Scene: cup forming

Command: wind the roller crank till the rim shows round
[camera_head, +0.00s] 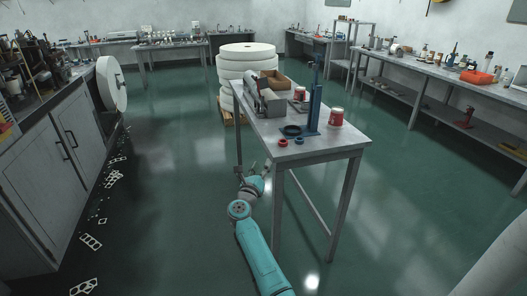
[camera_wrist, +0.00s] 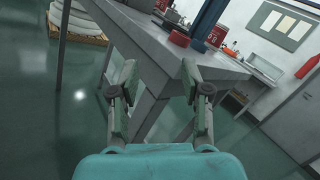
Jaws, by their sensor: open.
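A grey roller-like machine (camera_head: 262,97) lies along the left part of the grey table (camera_head: 318,147). Its crank is too small to make out. A blue upright press or stand (camera_head: 314,105) is near the table's middle, with a dark round dish (camera_head: 291,131) at its foot. Red and white cups or cans (camera_head: 336,118) stand beside it. My gripper (camera_head: 267,168) is low, beside the table's near left corner and below its top. In the wrist view, my gripper (camera_wrist: 160,90) has its two fingers wide apart and nothing between them. The table edge and leg show beyond the fingers.
A red ring (camera_head: 283,142) and a blue ring (camera_head: 299,141) lie near the front edge. A brown box (camera_head: 276,80) is at the back. White rolls (camera_head: 246,62) are stacked on a pallet behind. Scraps litter the floor at left; the green floor (camera_head: 185,170) is otherwise largely open.

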